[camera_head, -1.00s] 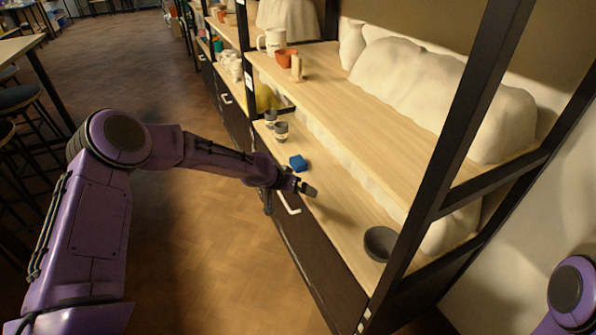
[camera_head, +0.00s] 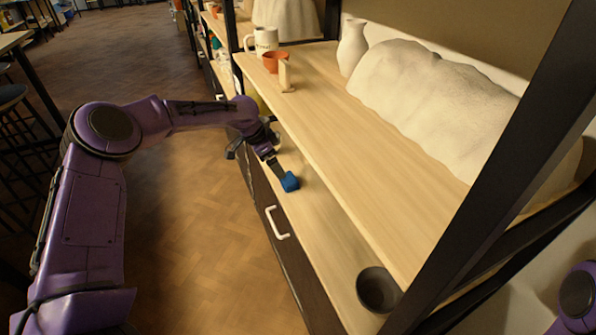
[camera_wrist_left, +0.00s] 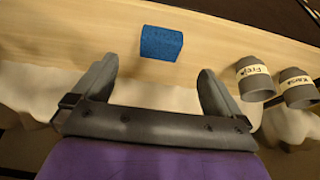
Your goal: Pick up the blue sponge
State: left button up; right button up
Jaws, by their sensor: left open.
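The blue sponge (camera_head: 290,182) lies on the lower wooden shelf (camera_head: 318,222), close to its front edge. My left gripper (camera_head: 281,170) reaches in from the left, at the sponge's far side in the head view. In the left wrist view, the sponge (camera_wrist_left: 161,43) is a small speckled block just ahead of the open fingers (camera_wrist_left: 159,70), roughly centred between them. The fingers hold nothing. Whether a finger touches the sponge is unclear. My right gripper is out of view.
Two grey cups with name labels, one (camera_wrist_left: 255,78) nearer the fingers and one (camera_wrist_left: 298,88) farther right, stand beside the gripper. A dark bowl (camera_head: 378,290) sits nearer on the lower shelf. The upper shelf (camera_head: 345,135) overhangs, and a black post (camera_head: 490,185) stands at right.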

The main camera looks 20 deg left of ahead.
aim_at(289, 178)
pick_arm(q)
jog(key=x, duration=0.3)
jog(key=b+x, duration=0.1)
jog(key=x, duration=0.3)
jog(key=w+x, duration=0.1)
jog(key=x, duration=0.2)
jog(key=shift+d+b, duration=0.3)
jog(key=shift+b, duration=0.05)
jog(key=shift+r, duration=0.1)
jog(key=c, duration=1.1)
jog(key=shift+o, duration=0.2)
jog(key=shift+r, duration=0.65)
notch_tip(289, 178, up, 3)
jog(key=shift+f+p, duration=0.15)
jog(key=shift+p, duration=0.15)
jog(key=s+a+p, duration=0.1)
jog(key=s+a, duration=1.1)
jog(key=s, duration=0.1)
jog(key=shift+s+f+p, duration=0.2)
jog(key=shift+f+p, duration=0.05)
jog(key=shift+p, duration=0.1)
